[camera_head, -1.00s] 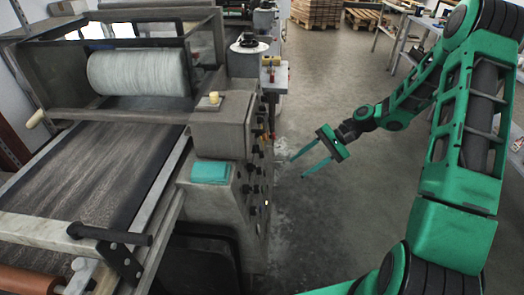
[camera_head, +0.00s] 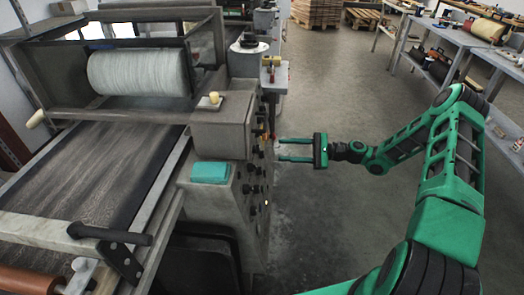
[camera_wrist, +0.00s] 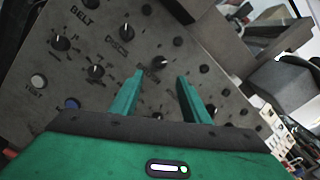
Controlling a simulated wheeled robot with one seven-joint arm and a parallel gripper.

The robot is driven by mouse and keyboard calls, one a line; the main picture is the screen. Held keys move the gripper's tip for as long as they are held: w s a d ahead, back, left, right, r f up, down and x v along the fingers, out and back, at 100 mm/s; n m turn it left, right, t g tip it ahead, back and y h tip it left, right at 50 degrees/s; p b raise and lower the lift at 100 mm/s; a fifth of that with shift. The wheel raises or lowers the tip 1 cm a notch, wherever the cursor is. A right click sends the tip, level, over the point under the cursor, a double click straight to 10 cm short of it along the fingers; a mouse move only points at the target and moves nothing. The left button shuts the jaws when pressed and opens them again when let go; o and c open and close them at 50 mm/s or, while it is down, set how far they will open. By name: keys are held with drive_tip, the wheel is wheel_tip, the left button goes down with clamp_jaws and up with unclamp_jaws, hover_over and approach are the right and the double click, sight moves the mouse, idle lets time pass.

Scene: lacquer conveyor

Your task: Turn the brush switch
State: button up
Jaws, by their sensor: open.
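The control panel (camera_head: 248,180) is on the right side of the grey machine. In the wrist view the panel (camera_wrist: 75,22) is tilted and carries several black knobs with white marks. One knob (camera_wrist: 158,62) sits just beyond and between my fingertips; its label is partly hidden and may read brush. Other knobs stand by the labels BELT (camera_wrist: 61,42) and DISCS (camera_wrist: 126,31). My gripper (camera_head: 281,149) is open and empty, its two green fingers pointing at the panel. It also shows in the wrist view (camera_wrist: 160,76), apart from the knob as far as I can tell.
A white button (camera_wrist: 39,81) labelled TEST and a blue button (camera_wrist: 72,103) are on the panel's left. The conveyor belt (camera_head: 90,180) lies left. The floor (camera_head: 325,215) around my arm is clear.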

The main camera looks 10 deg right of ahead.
sight(256, 149)
drive_tip(key=x, duration=0.9)
drive_tip(key=shift+a, duration=0.15)
drive_tip(key=c, duration=1)
